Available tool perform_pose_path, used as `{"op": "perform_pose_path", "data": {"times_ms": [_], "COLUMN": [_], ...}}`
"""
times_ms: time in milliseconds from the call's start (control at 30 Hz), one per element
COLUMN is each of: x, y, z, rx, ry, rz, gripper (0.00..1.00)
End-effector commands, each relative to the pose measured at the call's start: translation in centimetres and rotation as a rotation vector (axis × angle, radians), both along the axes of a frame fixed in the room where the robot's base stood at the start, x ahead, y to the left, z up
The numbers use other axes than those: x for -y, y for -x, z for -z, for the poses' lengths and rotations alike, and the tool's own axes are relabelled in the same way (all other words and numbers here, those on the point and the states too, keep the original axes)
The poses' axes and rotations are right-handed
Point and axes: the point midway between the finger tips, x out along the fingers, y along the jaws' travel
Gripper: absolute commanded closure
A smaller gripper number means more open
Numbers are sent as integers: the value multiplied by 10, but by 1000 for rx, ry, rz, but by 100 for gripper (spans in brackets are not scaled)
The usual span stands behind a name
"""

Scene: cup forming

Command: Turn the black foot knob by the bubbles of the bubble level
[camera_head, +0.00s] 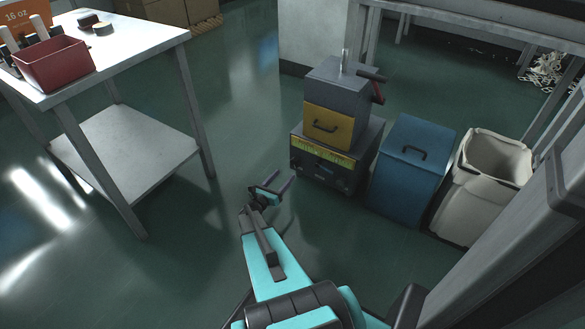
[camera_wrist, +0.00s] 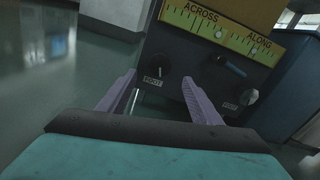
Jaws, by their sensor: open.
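The bubble level (camera_wrist: 215,27) is a yellow scale strip marked ACROSS and ALONG on the dark machine front; it also shows in the head view (camera_head: 325,153). A pale bubble shows near the right end of ACROSS, and another spot shows by ALONG. A black knob (camera_wrist: 160,64) with a white pointer line sits below the strip at left, above a small blurred label. A second knob (camera_wrist: 249,97) sits lower right by another label. My gripper (camera_wrist: 159,77) is open and empty, its purple fingers appearing either side of the left knob's label. In the head view my gripper (camera_head: 279,182) is left of the machine.
A dark lever or handle (camera_wrist: 231,66) sits between the knobs. A blue bin (camera_head: 410,165) and a whitish bin (camera_head: 480,190) stand right of the machine. A metal table (camera_head: 130,45) stands at left. Open green floor lies between table and machine.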

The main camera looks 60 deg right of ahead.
Motion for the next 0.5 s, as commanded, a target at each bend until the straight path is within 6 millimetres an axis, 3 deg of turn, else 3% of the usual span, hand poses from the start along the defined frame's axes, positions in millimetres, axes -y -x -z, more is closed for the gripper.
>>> {"op": "perform_pose_path", "data": {"times_ms": [500], "x": [76], "y": [1], "z": [2], "rx": [0], "ry": [1], "rz": [1], "gripper": [41]}}
